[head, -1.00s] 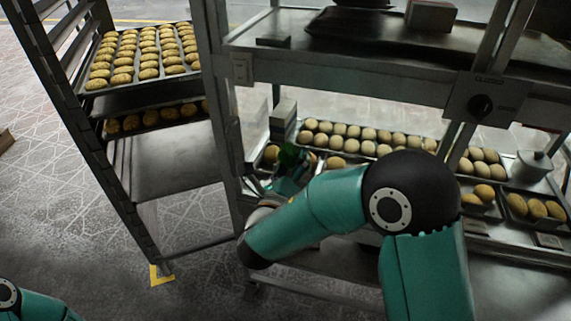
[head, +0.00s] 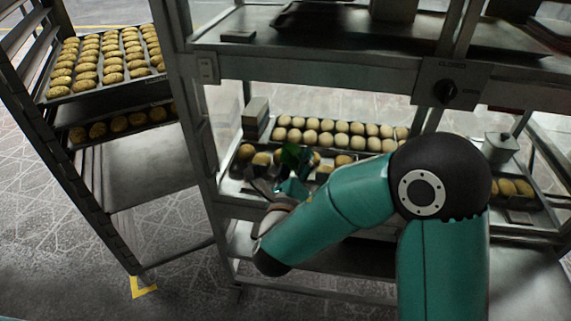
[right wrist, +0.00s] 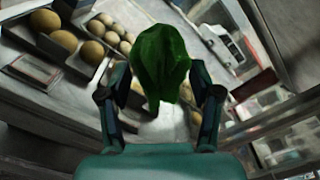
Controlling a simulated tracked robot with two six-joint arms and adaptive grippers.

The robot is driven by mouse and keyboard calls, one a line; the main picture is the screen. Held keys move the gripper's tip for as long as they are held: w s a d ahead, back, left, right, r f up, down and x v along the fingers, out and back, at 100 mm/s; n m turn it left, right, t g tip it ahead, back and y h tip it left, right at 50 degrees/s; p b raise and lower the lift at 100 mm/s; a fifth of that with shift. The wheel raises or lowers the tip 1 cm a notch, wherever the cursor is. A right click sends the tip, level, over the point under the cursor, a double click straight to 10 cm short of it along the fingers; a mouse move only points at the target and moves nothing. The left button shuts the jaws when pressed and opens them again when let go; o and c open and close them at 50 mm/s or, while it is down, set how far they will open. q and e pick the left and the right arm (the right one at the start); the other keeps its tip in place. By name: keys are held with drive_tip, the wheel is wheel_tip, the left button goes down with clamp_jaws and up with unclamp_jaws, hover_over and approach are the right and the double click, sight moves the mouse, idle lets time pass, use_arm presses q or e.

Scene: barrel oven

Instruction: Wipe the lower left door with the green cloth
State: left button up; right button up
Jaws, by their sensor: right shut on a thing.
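The green cloth (head: 291,156) is dark green and bunched. In the right wrist view the cloth (right wrist: 162,60) stands between the two fingers. My right gripper (head: 287,182) is shut on it, in front of the bun trays on the middle shelf; my own forearm hides part of this area. I cannot clearly make out the lower left door in either view. My left gripper is out of view.
A rack (head: 100,190) with trays of buns (head: 105,60) stands at the left. The metal frame's upright (head: 187,100) stands between it and my right gripper. A tray of buns (head: 340,128) lies behind the cloth. A dark knob (head: 444,92) sits at the upper right.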

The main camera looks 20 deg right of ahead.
sight(315, 167)
drive_tip(key=shift+s+d+b, duration=0.2)
drive_tip(key=shift+s+d, duration=0.4)
drive_tip(key=shift+d, duration=0.3)
drive_tip(key=shift+s+d+b, duration=0.2)
drive_tip(key=shift+s+d, duration=0.35)
drive_tip(key=shift+d, duration=0.3)
drive_tip(key=shift+w+a+p, duration=0.25)
drive_tip(key=shift+w+a, duration=0.9)
drive_tip(key=shift+a, duration=0.55)
drive_tip(key=shift+w+a+p, duration=0.25)
drive_tip(key=shift+w+a, duration=0.85)
drive_tip(key=shift+a, duration=0.55)
drive_tip(key=shift+w+a+p, duration=0.25)
drive_tip(key=shift+w+a, duration=0.9)
drive_tip(key=shift+a, duration=0.55)
drive_tip(key=v, duration=0.6)
drive_tip(key=shift+s, duration=0.1)
drive_tip(key=shift+v, duration=1.4)
